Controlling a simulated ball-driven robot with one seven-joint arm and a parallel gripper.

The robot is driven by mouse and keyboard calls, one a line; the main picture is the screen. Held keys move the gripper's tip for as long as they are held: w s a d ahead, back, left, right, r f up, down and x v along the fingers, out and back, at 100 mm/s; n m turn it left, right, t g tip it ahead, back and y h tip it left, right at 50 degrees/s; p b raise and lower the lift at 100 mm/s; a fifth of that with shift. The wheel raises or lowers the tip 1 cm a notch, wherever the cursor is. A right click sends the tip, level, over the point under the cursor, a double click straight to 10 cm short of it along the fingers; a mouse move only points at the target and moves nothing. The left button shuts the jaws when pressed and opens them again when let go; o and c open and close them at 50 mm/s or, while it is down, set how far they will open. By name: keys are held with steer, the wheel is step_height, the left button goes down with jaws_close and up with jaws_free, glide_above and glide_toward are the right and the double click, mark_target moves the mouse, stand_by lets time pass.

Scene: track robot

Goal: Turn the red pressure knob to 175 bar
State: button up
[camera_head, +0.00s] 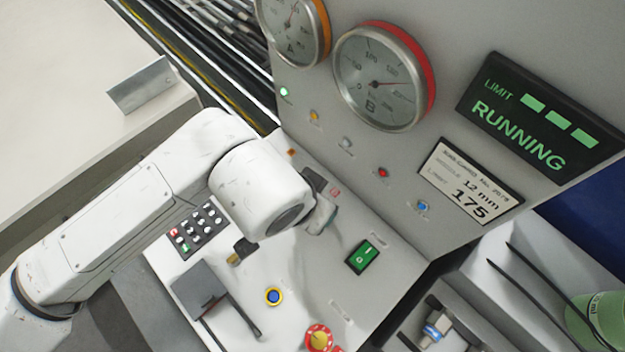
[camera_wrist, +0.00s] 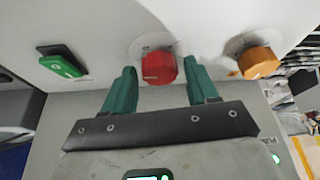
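The red knob (camera_wrist: 158,67) is on the white panel in the wrist view, with a pale marker line on its face. My gripper (camera_wrist: 161,76) has its two green fingers apart, one on each side of the knob. A gap shows on both sides, so neither finger visibly grips it. In the head view my wrist hides the knob, and only a bit of my gripper (camera_head: 322,216) shows near the panel. The red-rimmed gauge B (camera_head: 378,85) has a needle pointing right; its exact reading is too small to tell.
An orange knob (camera_wrist: 258,62) sits right of the red one, and a green rocker switch (camera_wrist: 62,62) left. The head view shows a display reading RUNNING (camera_head: 540,118), a keypad (camera_head: 199,229), a blue button (camera_head: 273,297) and a red button with yellow centre (camera_head: 320,338).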

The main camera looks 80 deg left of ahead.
steer(key=shift+o, duration=0.7)
steer(key=b+v, duration=0.1)
steer(key=v, duration=0.9)
steer(key=shift+s+r, duration=0.2)
steer(key=shift+r, duration=0.1)
